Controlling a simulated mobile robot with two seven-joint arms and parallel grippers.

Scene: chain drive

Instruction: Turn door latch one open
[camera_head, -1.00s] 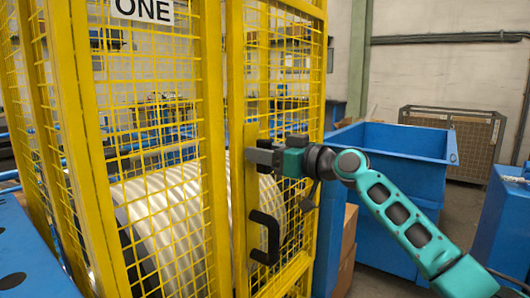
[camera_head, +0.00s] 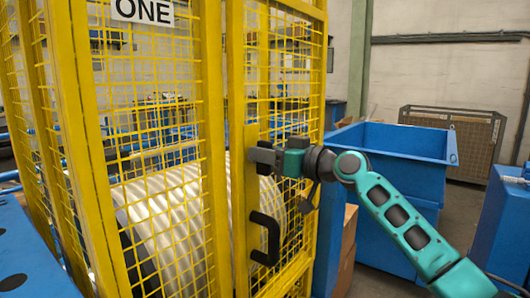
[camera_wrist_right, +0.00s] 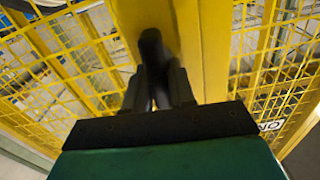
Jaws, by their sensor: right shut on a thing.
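My right gripper (camera_head: 258,155) reaches in from the right to the yellow frame post of the mesh door (camera_head: 237,90). In the right wrist view the gripper (camera_wrist_right: 160,85) is shut on a dark latch piece (camera_wrist_right: 152,48) in front of the yellow post. The latch is mostly hidden behind the gripper in the head view. A black door handle (camera_head: 268,238) is fixed on the door below the gripper. A sign reading ONE (camera_head: 143,11) hangs at the top of the mesh panel on the left. My left gripper is not in view.
A large pale ribbed drum (camera_head: 165,215) stands behind the yellow mesh. A blue open bin (camera_head: 405,170) is behind my right arm, with cardboard boxes (camera_head: 347,240) beside it. A wire crate (camera_head: 470,145) stands by the back wall, and a blue cabinet (camera_head: 505,225) is at the right edge.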

